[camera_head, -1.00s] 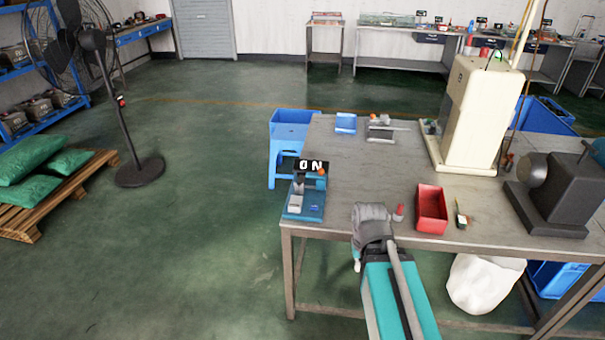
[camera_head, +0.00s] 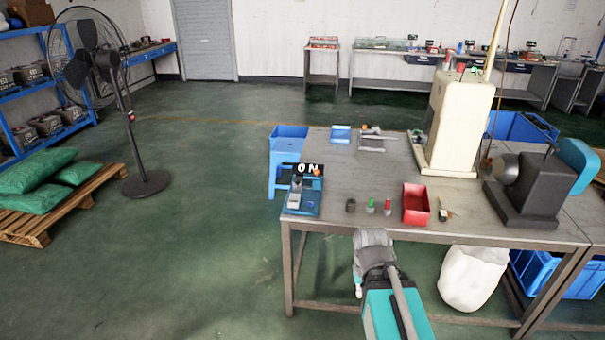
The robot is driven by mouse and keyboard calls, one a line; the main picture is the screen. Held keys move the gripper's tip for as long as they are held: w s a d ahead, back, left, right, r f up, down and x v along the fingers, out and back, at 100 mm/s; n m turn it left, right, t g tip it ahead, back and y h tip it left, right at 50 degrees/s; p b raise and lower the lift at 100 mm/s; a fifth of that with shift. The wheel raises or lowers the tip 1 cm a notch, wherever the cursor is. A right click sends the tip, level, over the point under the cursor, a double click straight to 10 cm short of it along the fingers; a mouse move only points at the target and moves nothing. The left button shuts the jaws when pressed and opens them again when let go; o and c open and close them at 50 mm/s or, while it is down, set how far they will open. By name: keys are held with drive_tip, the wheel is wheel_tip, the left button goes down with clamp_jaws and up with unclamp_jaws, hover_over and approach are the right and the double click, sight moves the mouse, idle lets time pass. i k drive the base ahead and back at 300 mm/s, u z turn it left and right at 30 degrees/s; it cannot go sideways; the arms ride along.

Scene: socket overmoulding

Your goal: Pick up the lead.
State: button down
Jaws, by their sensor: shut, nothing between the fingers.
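I cannot make out the lead with certainty in the head view. The workbench (camera_head: 330,162) carries several small items, any of which is too small to identify as a lead. A grey jig (camera_head: 376,142) with an orange spot lies at its back, right of a blue tray (camera_head: 341,134). My arm rises from the bottom, its grey joint below the bench's front edge. My gripper's fingers do not show; they are hidden or out of frame.
A dark cup (camera_head: 351,205), green marker (camera_head: 371,205), red marker (camera_head: 388,206) and red bin (camera_head: 416,203) line the front. A teal scale (camera_head: 304,203) stands left, a cream press (camera_head: 456,125) and dark machine (camera_head: 537,187) right.

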sight(442, 214)
drive_tip(key=u, duration=0.25)
drive_tip(key=i, duration=1)
drive_tip(key=z, duration=1.35)
